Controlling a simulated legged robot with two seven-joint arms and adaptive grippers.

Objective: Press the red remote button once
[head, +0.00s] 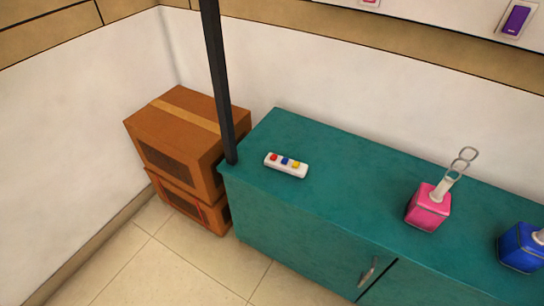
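A small white remote (286,170) lies flat on the left end of a teal cabinet top (335,185). It carries a red button (274,157) at its left end, a blue button (285,161) in the middle and a yellow button (296,165) at the right. Nothing touches the remote or covers it. Neither of my grippers shows in the head view.
A black post (219,80) stands at the cabinet's left corner. Stacked brown boxes (165,135) are left of it. A pink bottle (428,208) and a blue bottle (521,249) stand further right on the cabinet. A purple wall switch (516,19) is at upper right. Tiled floor is clear in front.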

